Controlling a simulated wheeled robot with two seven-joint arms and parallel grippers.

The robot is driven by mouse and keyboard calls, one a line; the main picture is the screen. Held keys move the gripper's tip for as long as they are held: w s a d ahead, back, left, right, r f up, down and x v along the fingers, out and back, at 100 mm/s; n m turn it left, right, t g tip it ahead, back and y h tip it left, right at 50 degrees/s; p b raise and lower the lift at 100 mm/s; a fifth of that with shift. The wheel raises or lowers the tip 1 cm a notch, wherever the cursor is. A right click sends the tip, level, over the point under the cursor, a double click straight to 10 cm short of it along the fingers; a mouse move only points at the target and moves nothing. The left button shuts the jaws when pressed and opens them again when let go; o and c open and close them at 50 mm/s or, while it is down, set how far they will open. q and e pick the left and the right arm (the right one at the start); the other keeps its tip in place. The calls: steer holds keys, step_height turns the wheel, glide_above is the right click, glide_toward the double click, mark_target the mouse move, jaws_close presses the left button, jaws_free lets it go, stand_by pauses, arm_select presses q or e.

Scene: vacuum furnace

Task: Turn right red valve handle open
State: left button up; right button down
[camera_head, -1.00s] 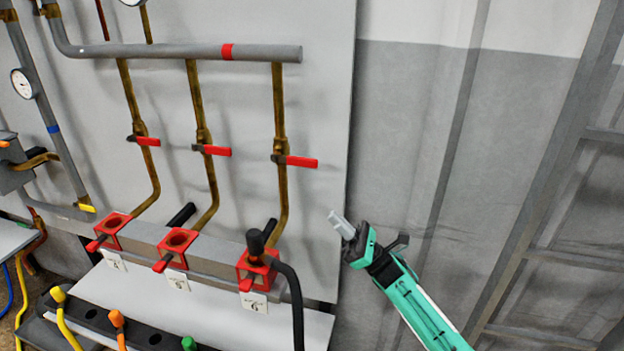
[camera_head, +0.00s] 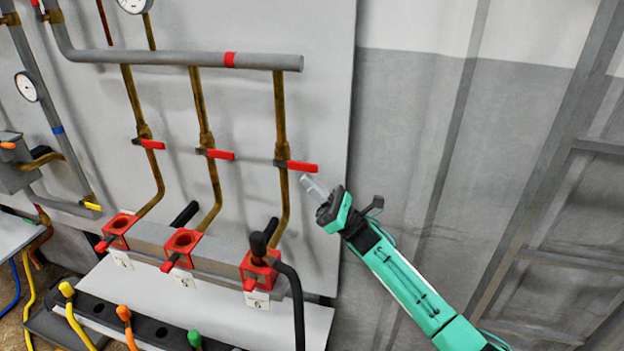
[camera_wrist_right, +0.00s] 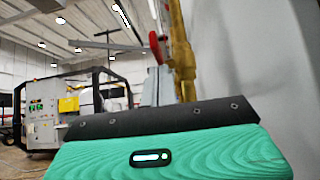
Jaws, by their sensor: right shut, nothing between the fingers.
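The right red valve handle (camera_head: 302,166) sits on the rightmost brass pipe (camera_head: 281,120) on the grey panel. It lies crosswise to the pipe and points right. My right gripper (camera_head: 309,182) is shut and empty, its fingertips just below the handle's right end; I cannot tell whether they touch. In the right wrist view a red handle (camera_wrist_right: 151,80) stands beside a brass pipe (camera_wrist_right: 181,50), above my green gripper housing. My left gripper is not in view.
Two more red handles (camera_head: 220,154) (camera_head: 152,144) sit on the pipes to the left. Below are red blocks (camera_head: 260,268), one with a black hose (camera_head: 293,290) plugged in. A grey horizontal pipe (camera_head: 180,59) crosses above.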

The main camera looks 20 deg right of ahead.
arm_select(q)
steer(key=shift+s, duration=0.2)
arm_select(e)
steer(key=shift+r, duration=0.25)
